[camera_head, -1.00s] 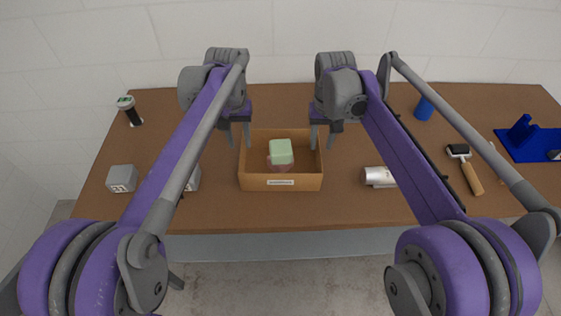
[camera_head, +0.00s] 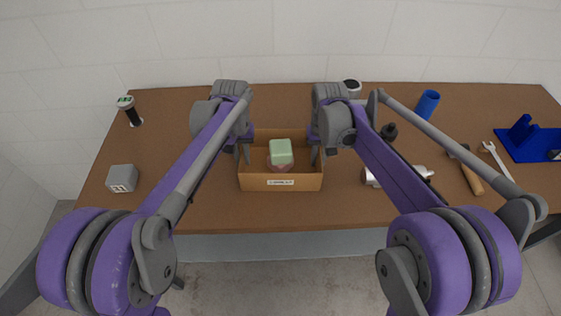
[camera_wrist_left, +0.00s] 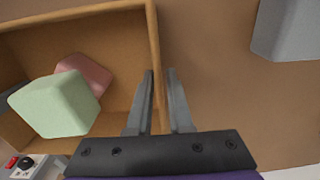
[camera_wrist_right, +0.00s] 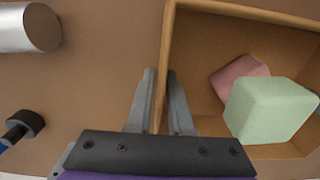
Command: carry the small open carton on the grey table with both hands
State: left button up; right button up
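The small open carton (camera_head: 251,183) stands on the grey table's brown top (camera_head: 215,217), labelled on its front. A pale green block (camera_head: 281,151) lies in it over a pinkish-red one (camera_wrist_left: 88,78). My left gripper (camera_head: 243,153) is at the carton's left wall; in the left wrist view its two fingers (camera_wrist_left: 160,72) straddle that wall (camera_wrist_left: 154,40), with a gap still showing. My right gripper (camera_head: 318,153) is at the right wall; in the right wrist view its fingers (camera_wrist_right: 160,72) straddle that wall (camera_wrist_right: 167,45), apart from each other.
A grey cube (camera_head: 122,178) sits left, a black canister (camera_head: 130,110) behind it. The table in front of the carton is clear.

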pick_arm(q)
grip_shut()
pick_arm(e)
grip_shut()
dwell(0.9)
